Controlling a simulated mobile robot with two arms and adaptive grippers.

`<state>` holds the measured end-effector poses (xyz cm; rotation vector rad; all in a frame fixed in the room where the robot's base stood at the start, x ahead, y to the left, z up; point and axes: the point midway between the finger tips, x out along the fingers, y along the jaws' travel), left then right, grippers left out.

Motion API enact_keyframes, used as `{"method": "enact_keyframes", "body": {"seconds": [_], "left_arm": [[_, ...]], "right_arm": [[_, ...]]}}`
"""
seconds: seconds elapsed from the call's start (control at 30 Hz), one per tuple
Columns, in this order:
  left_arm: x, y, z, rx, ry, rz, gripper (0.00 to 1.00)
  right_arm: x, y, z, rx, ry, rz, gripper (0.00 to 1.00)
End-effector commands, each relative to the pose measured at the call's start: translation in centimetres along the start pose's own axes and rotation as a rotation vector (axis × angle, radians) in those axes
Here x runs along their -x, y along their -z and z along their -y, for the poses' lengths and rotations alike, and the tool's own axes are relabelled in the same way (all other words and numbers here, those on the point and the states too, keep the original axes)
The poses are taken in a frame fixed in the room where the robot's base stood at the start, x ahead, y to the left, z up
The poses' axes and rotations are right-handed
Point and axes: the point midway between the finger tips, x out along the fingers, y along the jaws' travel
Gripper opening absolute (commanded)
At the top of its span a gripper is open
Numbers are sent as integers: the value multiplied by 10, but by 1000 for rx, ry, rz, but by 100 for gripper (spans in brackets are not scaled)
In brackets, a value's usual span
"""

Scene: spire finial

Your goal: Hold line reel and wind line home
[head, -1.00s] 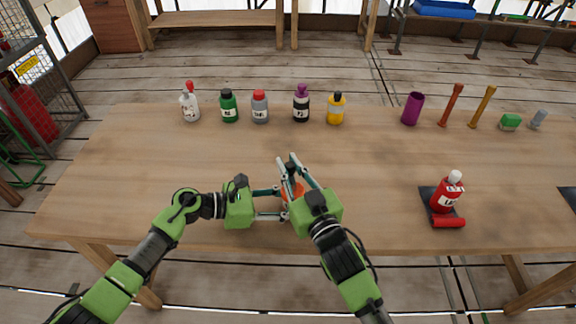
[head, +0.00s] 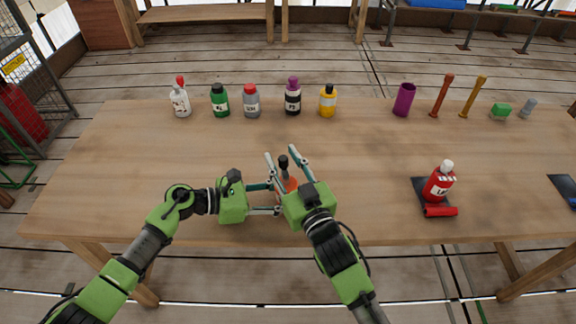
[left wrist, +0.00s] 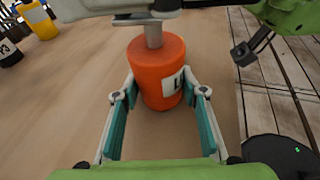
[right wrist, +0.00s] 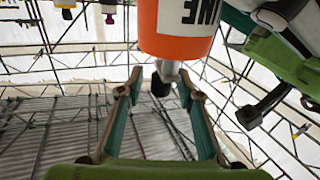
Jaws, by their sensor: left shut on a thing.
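The orange line reel (left wrist: 158,65) has a white label, and it also shows at the top of the right wrist view (right wrist: 175,25). My left gripper (head: 279,200) is shut on the reel's sides, with one finger on each side. A dark crank knob (head: 283,161) stands up at the reel; it also shows between my right fingers in the right wrist view (right wrist: 160,84). My right gripper (head: 281,152) is open, its fingers apart on either side of the knob. In the head view my right gripper hides much of the reel.
Several bottles, among them a green one (head: 220,101), stand along the back of the wooden table (head: 130,165). A red bottle (head: 439,183) stands on a dark mat at the right, by a red cylinder (head: 441,211). A purple cup (head: 404,100) stands at the back right.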

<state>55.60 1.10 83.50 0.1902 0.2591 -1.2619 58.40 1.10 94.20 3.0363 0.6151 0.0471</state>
Motion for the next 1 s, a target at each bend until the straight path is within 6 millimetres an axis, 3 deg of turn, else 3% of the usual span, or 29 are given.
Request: {"method": "enact_keyframes", "body": {"seconds": [0.6,1.0], "left_arm": [[0,0,-1,0,-1,-1,27],[0,0,-1,0,-1,0,27]], "right_arm": [[106,-1,0,0,-1,2,33],[118,0,0,1,-1,-1,33]]}}
